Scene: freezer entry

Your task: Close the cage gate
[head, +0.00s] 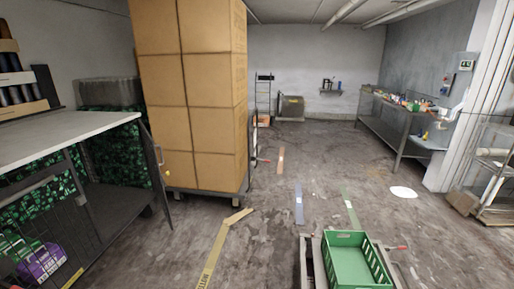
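The cage (88,126) stands at the left under a pale flat top, with dark mesh sides. A narrow dark framed panel (154,165) at its right corner, seen nearly edge-on, looks like the cage gate standing open. A small yellow piece (168,173) shows beside it. The cage's side facing right looks open, with a dark floor inside. A purple item (42,261) shows behind the mesh at the lower left. I cannot make out the gate's latch. Neither of my grippers is in view.
Stacked cardboard boxes (195,95) on a low wheeled base stand just behind the gate panel. A green crate (356,262) sits at the bottom centre. A metal bench (398,125) stands at the back right. The floor between the cage and the crate is mostly clear.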

